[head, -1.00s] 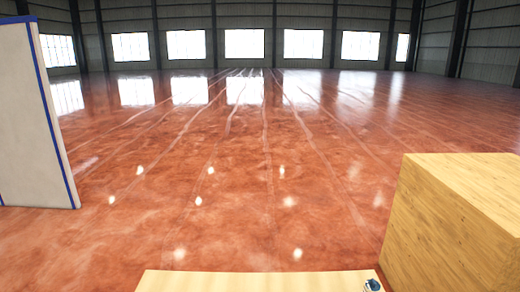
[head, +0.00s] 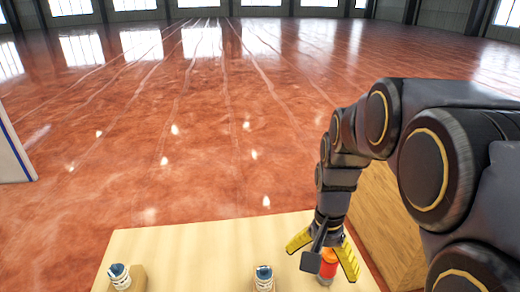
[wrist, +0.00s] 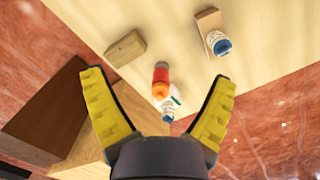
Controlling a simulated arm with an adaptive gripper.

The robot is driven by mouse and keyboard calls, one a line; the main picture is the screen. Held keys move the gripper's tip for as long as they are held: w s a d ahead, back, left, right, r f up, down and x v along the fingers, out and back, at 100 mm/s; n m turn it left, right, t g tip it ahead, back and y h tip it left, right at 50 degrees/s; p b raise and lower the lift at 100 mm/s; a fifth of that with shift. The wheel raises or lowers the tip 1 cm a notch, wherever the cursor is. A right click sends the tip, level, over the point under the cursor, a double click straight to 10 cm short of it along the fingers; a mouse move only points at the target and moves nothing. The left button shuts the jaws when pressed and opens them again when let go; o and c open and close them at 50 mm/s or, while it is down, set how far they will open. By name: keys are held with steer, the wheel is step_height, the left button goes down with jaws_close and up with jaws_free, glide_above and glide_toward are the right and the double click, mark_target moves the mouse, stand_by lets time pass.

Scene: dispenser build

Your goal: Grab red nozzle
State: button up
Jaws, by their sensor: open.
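The red nozzle (head: 328,263) shows as a red and orange cylinder near the right end of the table in the head view. In the wrist view the red nozzle (wrist: 161,78) lies between my spread fingers, with a white and blue piece (wrist: 168,108) close to it. My gripper (head: 322,263) points down over the nozzle, its yellow fingers apart on either side. In the wrist view my gripper (wrist: 159,78) is open, and neither finger visibly touches the nozzle. Part of the nozzle is hidden behind my gripper in the head view.
The pale wooden table (head: 190,245) carries two blue-topped white bottles, one at left (head: 119,276) and one in the middle (head: 264,277), each by a small wooden block. A bare wooden block (wrist: 125,50) shows in the wrist view. A large wooden box (head: 375,220) stands at right.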

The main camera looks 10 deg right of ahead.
steer(key=w+d+f+m, duration=0.5)
steer(key=w+d+f, duration=0.15)
steer(key=w, duration=0.25)
steer(key=m, duration=0.3)
glide_above(331, 258)
steer(key=w+d, duration=0.1)
steer(key=d, duration=0.1)
steer(key=shift+t, duration=0.4)
steer(key=f, duration=0.5)
steer(key=shift+a+f, duration=0.1)
steer(key=shift+a, duration=0.1)
step_height(331, 258, down, 2)
steer(key=shift+f, duration=0.2)
steer(key=f, duration=0.5)
steer(key=shift+w+a+f, duration=0.2)
steer(key=shift+w+a, duration=0.05)
steer(key=shift+w, duration=0.15)
steer(key=shift+r, duration=0.1)
steer(key=c, duration=1.2)
